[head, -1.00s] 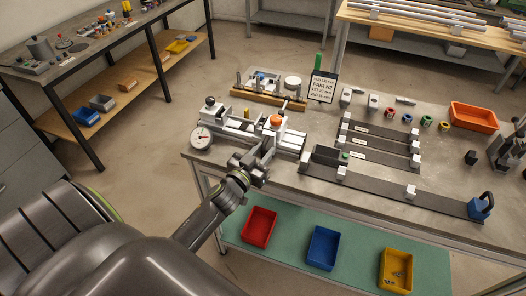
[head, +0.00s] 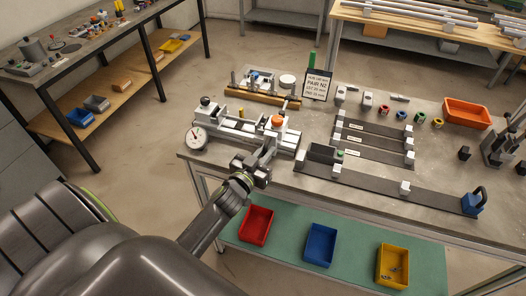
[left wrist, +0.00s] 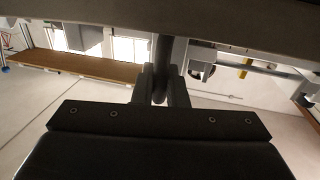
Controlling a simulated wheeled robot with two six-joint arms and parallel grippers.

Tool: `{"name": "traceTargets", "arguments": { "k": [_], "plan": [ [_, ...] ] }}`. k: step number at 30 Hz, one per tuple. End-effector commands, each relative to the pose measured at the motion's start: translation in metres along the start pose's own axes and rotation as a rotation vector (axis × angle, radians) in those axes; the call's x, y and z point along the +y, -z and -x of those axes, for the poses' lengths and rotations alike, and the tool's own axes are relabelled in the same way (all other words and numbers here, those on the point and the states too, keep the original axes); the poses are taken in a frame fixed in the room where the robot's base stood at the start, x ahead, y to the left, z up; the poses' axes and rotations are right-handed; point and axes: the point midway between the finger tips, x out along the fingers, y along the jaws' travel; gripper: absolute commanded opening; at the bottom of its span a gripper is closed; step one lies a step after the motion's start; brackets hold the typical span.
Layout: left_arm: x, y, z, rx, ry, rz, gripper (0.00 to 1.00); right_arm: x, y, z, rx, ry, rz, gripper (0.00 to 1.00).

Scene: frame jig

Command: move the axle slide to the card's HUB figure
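The axle slide (head: 278,122), a pale block with an orange knob, sits on the metal frame jig (head: 230,125) at the near left of the bench. A round dial (head: 197,139) is at the jig's left end. My left gripper (head: 262,158) is at the jig's near side, just below the slide. In the left wrist view its fingers (left wrist: 160,88) are close together around a dark upright bar, seemingly the slide's handle. The card (head: 317,84) stands behind the jig; "PAIR" shows, but its figures are too small to read surely. My right gripper is not in view.
A wooden rack (head: 262,97) with small parts stands behind the jig. Dark strips with pale blocks (head: 375,150) lie to the right, and an orange bin (head: 467,113) stands at the far right. Red, blue and yellow bins sit on the green shelf (head: 285,249) below.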

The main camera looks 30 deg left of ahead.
Motion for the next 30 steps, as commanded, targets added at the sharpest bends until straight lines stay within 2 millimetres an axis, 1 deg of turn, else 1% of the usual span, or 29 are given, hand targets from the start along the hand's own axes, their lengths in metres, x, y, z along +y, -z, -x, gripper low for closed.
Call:
{"name": "traceTargets", "arguments": {
  "k": [1, 4, 12, 16, 20, 30],
  "plan": [
    [0.000, -0.001, 0.000, -0.001, 0.000, 0.001, 0.18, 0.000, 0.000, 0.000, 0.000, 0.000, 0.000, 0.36],
    [0.000, -0.001, 0.000, -0.001, 0.000, 0.001, 0.30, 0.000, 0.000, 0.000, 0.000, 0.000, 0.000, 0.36],
    [0.000, 0.000, 0.001, -0.001, 0.000, 0.000, 0.30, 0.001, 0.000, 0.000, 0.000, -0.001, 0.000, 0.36],
    [0.000, -0.001, 0.007, -0.002, 0.000, 0.000, 0.30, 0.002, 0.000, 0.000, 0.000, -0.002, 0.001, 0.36],
    [0.000, -0.002, 0.026, -0.003, 0.001, 0.000, 0.30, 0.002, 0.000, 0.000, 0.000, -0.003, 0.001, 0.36],
    [0.000, -0.003, 0.095, -0.003, 0.001, 0.000, 0.30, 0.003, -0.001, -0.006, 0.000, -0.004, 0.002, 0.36]
  ]
}}
